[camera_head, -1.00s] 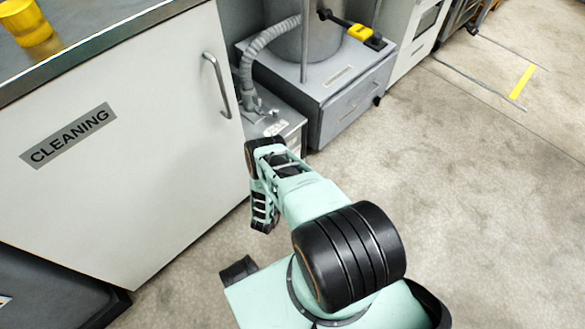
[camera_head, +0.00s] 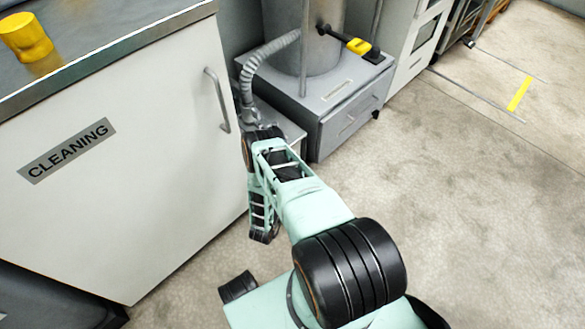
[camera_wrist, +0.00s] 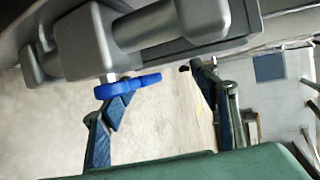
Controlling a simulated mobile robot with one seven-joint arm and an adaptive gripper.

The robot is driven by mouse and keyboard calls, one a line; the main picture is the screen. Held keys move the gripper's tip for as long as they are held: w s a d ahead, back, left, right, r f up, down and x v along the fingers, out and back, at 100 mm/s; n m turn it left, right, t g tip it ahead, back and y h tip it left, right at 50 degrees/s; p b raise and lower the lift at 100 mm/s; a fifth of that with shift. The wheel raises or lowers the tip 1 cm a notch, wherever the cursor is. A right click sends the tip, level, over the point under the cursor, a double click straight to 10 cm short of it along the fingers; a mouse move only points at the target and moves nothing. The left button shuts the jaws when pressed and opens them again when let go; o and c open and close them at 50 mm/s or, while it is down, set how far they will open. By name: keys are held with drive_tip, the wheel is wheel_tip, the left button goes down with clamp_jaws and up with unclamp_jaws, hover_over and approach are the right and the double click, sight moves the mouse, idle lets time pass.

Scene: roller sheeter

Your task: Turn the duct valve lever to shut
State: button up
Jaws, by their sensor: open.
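A yellow-gripped black lever (camera_head: 350,43) sticks out to the right from the upright grey cylinder (camera_head: 303,42) in the head view. In the wrist view a blue lever (camera_wrist: 128,86) sits under a grey pipe fitting (camera_wrist: 95,45). I cannot tell from the pictures which one is the duct valve lever. My gripper (camera_wrist: 158,85) is open and empty, with its two fingers apart below the fitting. The blue lever shows near the left fingertip, partly between the fingers; contact is not clear. In the head view my arm covers the front of a low grey box, and the blue lever is hidden.
A white cabinet (camera_head: 120,150) marked CLEANING stands at the left, with a grey handle (camera_head: 217,100). A ribbed grey hose (camera_head: 262,62) runs down beside the cylinder. A grey drawer box (camera_head: 345,105) stands beneath it. The floor (camera_head: 480,190) at the right is clear.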

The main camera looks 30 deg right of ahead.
drive_tip(key=o, duration=0.8)
drive_tip(key=r, duration=0.2)
drive_tip(key=w+r, duration=0.1)
drive_tip(key=r, duration=0.2)
drive_tip(key=shift+w+a, duration=0.15)
drive_tip(key=shift+r, duration=0.35)
drive_tip(key=shift+w+a+r, duration=0.1)
drive_tip(key=shift+a+r, duration=0.05)
drive_tip(key=shift+r, duration=0.4)
drive_tip(key=shift+c, duration=0.6)
drive_tip(key=shift+r+t, duration=0.15)
drive_tip(key=shift+t, duration=0.15)
drive_tip(key=c, duration=0.6)
drive_tip(key=shift+f, duration=0.3)
drive_tip(key=shift+c, duration=0.7)
drive_tip(key=shift+s, duration=0.2)
